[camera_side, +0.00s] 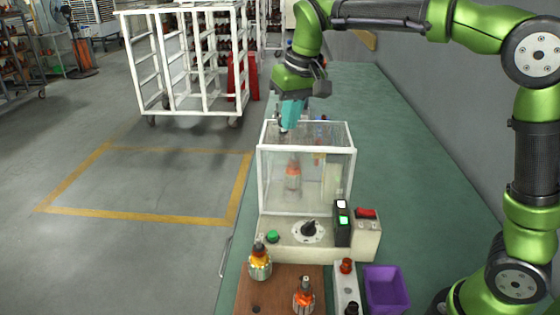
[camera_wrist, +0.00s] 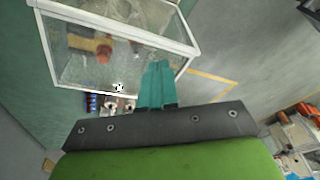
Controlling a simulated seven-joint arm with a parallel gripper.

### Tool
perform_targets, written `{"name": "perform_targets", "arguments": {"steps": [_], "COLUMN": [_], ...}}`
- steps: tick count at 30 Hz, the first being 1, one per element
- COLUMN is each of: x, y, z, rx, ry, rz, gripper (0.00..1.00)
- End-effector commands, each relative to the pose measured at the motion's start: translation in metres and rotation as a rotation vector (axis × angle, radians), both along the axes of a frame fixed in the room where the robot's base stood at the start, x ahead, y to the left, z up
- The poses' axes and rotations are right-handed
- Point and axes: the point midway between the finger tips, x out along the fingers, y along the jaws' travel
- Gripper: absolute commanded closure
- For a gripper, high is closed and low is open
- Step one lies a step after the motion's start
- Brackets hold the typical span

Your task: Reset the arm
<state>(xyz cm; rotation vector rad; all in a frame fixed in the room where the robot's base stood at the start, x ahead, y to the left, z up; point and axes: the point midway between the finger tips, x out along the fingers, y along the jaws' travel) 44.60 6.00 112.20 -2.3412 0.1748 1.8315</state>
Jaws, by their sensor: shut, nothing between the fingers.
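My gripper (camera_side: 284,127) has teal fingers and hangs above the left rear edge of a clear box with a white frame (camera_side: 258,185). It is shut and empty. In the wrist view its teal fingers (camera_wrist: 158,68) lie close together, with the box (camera_wrist: 80,14) beyond them. An orange and metal armature (camera_side: 292,178) stands upright inside the box, seen through the clear wall. A yellow armature (camera_side: 260,264) and an orange armature (camera_side: 304,296) stand on a brown board (camera_side: 268,296) in front of the machine.
A control panel (camera_side: 274,225) with a dial, a green button and a red switch (camera_side: 366,213) sits at the box's front. A purple bin (camera_side: 387,290) stands at the front right. White shelving carts (camera_side: 160,65) stand on the floor behind. The green bench right of the box is clear.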

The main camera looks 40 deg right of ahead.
Motion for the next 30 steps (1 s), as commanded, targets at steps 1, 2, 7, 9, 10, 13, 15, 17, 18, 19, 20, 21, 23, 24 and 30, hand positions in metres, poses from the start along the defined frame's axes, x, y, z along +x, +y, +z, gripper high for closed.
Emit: {"name": "perform_targets", "arguments": {"steps": [1, 2, 7, 9, 10, 13, 15, 17, 18, 19, 20, 21, 23, 24, 30], "x": [-0.019, -0.029, -0.091, -0.118, -0.129, -0.162, -0.181, -0.194, -0.200, -0.204, -0.207, -0.210, -0.211, -0.211, -0.211], "y": [-0.003, -0.004, -0.011, -0.014, -0.015, -0.019, -0.021, -0.022, -0.023, -0.023, -0.024, -0.025, -0.026, -0.026, -0.027], "z": [-0.001, -0.003, -0.015, -0.023, -0.027, -0.040, -0.048, -0.053, -0.055, -0.056, -0.056, -0.055, -0.051, -0.048, -0.048], "rx": [0.022, 0.036, 0.114, 0.145, 0.156, 0.192, 0.209, 0.221, 0.226, 0.229, 0.231, 0.231, 0.231, 0.231, 0.230], "ry": [-0.023, -0.036, -0.128, -0.170, -0.189, -0.246, -0.281, -0.305, -0.318, -0.324, -0.332, -0.343, -0.361, -0.368, -0.371], "rz": [0.004, 0.004, -0.014, -0.033, -0.040, -0.070, -0.089, -0.102, -0.108, -0.113, -0.115, -0.118, -0.120, -0.121, -0.122], "gripper": [1.00, 1.00, 1.00, 1.00, 1.00, 1.00, 1.00, 1.00, 1.00, 1.00, 1.00, 1.00, 1.00, 1.00, 1.00]}}
